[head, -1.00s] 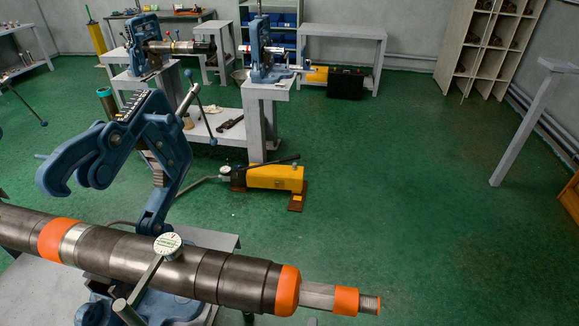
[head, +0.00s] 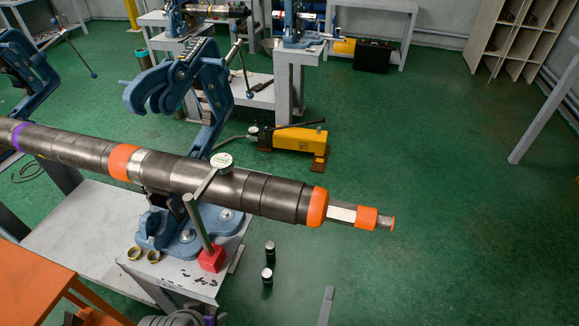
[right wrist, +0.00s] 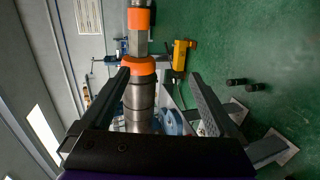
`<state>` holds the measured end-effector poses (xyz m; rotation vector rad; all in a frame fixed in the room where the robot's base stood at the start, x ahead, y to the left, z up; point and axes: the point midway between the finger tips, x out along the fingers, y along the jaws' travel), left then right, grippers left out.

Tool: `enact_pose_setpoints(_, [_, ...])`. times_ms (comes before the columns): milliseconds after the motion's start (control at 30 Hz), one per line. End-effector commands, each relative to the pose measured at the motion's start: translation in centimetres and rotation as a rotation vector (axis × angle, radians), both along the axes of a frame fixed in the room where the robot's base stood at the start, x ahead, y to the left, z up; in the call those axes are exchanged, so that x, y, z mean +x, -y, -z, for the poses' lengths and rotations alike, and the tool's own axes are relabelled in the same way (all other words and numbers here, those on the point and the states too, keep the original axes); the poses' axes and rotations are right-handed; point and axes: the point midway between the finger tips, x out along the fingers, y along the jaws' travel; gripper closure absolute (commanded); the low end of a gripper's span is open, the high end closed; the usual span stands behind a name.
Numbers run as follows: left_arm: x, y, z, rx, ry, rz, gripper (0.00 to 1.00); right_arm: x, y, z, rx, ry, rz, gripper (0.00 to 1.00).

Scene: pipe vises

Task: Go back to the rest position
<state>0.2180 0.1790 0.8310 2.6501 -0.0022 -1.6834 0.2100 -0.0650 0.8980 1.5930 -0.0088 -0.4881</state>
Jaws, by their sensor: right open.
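The large steel pipe (head: 265,195) with orange rings lies across the vise (head: 185,215) with its jaw arm raised. A white round gauge (head: 221,160) sits at the pipe, above a handle on a red block (head: 211,259). What seems to be my right gripper (head: 327,306) shows as one narrow grey finger at the lower edge, in front of the pipe and apart from it. In the right wrist view my right gripper (right wrist: 160,95) is open and empty, its two dark fingers wide apart. The pipe (right wrist: 138,105) with its orange ring shows beyond them. My left gripper is out of view.
Two small black cylinders (head: 269,264) stand on the floor right of the vise table. A yellow pump (head: 300,142) is behind the pipe. An orange surface (head: 35,290) fills the lower left. More vises stand on benches behind. Green floor is clear at the right.

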Motion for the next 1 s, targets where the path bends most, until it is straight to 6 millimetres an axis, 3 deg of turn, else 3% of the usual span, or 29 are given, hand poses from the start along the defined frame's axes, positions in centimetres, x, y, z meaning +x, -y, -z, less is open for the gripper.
enact_pose_setpoints(267, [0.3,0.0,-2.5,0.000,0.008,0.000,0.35,1.0,4.3,2.4,0.151,-0.244,0.182,0.05])
enact_pose_setpoints(500, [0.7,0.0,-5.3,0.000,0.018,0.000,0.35,0.8,8.0,3.2,0.475,-0.449,0.417,0.05])
enact_pose_setpoints(667, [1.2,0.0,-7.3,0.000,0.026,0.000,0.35,0.8,9.4,1.7,0.784,-0.497,0.580,0.05])
enact_pose_setpoints(800, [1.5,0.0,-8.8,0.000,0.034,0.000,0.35,1.6,10.2,-0.6,1.036,-0.468,0.687,0.05])
enact_pose_setpoints(1000, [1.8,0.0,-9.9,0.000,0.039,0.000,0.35,2.5,10.9,-3.0,1.243,-0.410,0.759,0.05])
